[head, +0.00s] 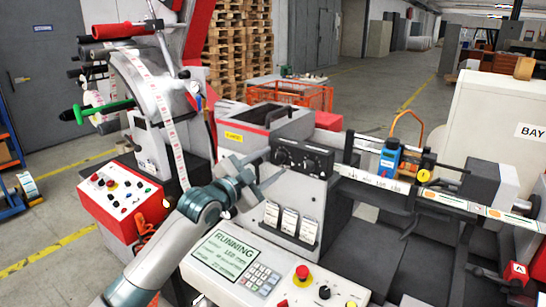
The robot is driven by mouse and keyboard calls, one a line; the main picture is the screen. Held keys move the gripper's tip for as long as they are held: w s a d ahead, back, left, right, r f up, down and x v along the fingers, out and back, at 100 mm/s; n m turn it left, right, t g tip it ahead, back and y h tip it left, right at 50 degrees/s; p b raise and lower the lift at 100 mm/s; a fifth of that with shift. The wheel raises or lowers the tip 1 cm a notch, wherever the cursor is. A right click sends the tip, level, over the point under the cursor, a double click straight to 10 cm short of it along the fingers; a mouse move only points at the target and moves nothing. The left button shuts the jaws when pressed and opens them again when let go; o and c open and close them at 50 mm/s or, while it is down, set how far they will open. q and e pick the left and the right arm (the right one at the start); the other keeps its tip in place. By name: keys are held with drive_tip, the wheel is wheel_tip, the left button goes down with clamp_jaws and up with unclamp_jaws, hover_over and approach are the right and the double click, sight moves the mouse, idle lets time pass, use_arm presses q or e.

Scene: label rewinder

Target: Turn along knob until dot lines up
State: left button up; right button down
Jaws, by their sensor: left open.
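My left gripper (270,168) is open and empty, reaching from the lower left in front of the machine. Its fingers are close in the picture to the left edge of a black panel (303,158) with round dark knobs on the grey housing. I cannot tell whether they touch it. Further right, a blue sensor unit (388,163) sits on the rail over the label web (376,180). An orange-yellow round knob (424,175) shows at its right side. No label reading "along" and no alignment dot can be made out. My right gripper is not in view.
A screen reading RUNNING (224,253) and a keypad (263,278) lie below the gripper, with a red stop button (302,272) at right. A red control box (122,200) stands left. Grey motor housing (492,184) ends the rail at right.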

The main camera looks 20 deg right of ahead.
use_arm(q)
drive_tip(key=shift+x, duration=0.95)
drive_tip(key=c, duration=1.1)
drive_tip(key=shift+o, duration=0.2)
